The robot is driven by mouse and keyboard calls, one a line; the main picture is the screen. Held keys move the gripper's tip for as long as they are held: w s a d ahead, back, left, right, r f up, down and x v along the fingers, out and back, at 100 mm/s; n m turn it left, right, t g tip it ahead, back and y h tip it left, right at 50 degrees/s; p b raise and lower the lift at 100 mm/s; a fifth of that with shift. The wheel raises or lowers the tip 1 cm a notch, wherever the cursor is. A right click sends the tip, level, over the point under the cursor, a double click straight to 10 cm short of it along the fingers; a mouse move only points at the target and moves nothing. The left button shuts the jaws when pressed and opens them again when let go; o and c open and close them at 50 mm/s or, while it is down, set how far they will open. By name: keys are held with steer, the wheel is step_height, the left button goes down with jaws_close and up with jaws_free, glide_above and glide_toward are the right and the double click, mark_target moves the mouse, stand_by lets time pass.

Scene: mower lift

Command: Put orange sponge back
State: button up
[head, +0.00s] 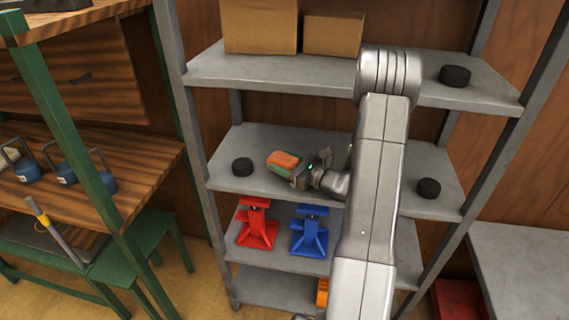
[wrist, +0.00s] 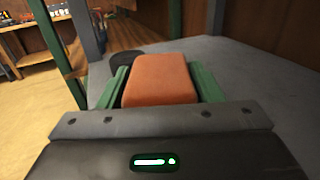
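The orange sponge (head: 285,159) is at the middle shelf (head: 325,188) of the grey rack, left of my forearm. My gripper (head: 286,165) reaches in from the right, with its green fingers along the sponge's sides. In the wrist view the sponge (wrist: 160,80) fills the space between the two fingers, with no clear gap on either side. My gripper looks shut on it. I cannot tell whether the sponge's underside touches the shelf.
Black round pucks stand on the middle shelf, left (head: 242,167) and right (head: 428,188). Another puck (head: 454,75) and cardboard boxes (head: 260,26) are on the shelf above. A red jack stand (head: 257,225) and a blue one (head: 309,232) are below. Rack posts flank the shelf.

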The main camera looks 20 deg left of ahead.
steer(key=shift+o, duration=1.4)
steer(key=shift+s+f, duration=0.25)
steer(key=shift+f, duration=0.45)
steer(key=shift+r, duration=0.1)
steer(key=shift+w+r+p, duration=0.15)
steer(key=shift+r+p, duration=0.4)
steer(key=shift+p, duration=0.2)
steer(key=d, duration=0.4)
steer(key=s+d+b, duration=0.1)
steer(key=d, duration=0.3)
steer(key=d+b, duration=0.1)
steer(key=d, duration=0.2)
steer(key=shift+s+d+r, duration=0.15)
steer(key=shift+s+d, duration=0.15)
steer(key=shift+d, duration=0.1)
steer(key=a, duration=0.3)
steer(key=w+a+p, duration=0.1)
steer(key=a, duration=0.6)
steer(key=shift+w+a+p, duration=0.25)
steer(key=shift+w+p, duration=0.05)
steer(key=shift+p, duration=0.05)
steer(key=shift+w+a, duration=0.15)
steer(key=shift+a, duration=0.55)
